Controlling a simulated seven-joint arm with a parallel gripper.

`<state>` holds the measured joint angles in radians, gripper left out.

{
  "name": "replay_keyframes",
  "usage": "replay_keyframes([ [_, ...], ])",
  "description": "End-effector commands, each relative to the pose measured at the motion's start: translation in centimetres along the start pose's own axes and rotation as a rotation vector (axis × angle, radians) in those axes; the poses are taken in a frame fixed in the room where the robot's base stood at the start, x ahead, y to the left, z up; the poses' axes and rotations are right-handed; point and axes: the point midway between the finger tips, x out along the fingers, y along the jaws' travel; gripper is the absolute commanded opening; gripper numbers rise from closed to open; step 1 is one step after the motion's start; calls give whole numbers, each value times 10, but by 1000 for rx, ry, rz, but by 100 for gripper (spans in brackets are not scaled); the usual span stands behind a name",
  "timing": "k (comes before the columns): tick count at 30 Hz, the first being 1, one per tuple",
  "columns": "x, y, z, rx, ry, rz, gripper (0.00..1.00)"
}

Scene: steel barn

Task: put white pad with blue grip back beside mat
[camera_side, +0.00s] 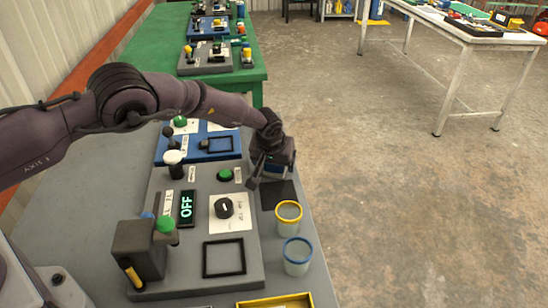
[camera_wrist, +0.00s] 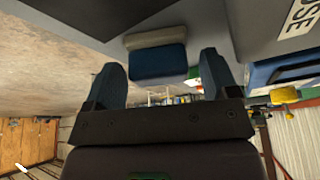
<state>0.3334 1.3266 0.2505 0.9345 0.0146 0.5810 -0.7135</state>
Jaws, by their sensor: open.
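In the wrist view the white pad with its blue grip (camera_wrist: 158,62) is against the grey surface, the pale pad above the blue block in the picture. My gripper (camera_wrist: 164,66) is open, with one finger to each side of the blue grip and a gap on both sides. In the side view my gripper (camera_side: 262,174) is low at the right edge of the grey panel, just behind the dark square mat (camera_side: 279,194). There it hides most of the pad. I cannot tell whether the pad touches the mat.
Yellow-rimmed (camera_side: 288,217) and blue-rimmed (camera_side: 298,256) cups stand in front of the mat. The grey panel (camera_side: 190,258) left of it carries a knob (camera_side: 224,207), an OFF display (camera_side: 187,207) and a green button (camera_side: 225,174). A blue panel (camera_side: 222,144) lies behind.

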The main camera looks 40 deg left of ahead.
Motion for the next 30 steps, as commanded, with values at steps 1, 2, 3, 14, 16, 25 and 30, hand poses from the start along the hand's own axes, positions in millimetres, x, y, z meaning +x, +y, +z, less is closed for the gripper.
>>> replay_keyframes([
  [1, -3, 0, -1, 0, 1, 1, 80],
  [2, -5, 1, -2, 0, 1, 1, 80],
  [3, -10, 1, -2, 0, 2, 2, 80],
  [14, -82, 1, -2, 0, 3, 3, 80],
  [16, -94, 1, -2, 1, 3, 3, 80],
  [25, -122, 0, -1, 0, 0, 1, 80],
  [30, -123, 0, -1, 0, 0, 0, 80],
])
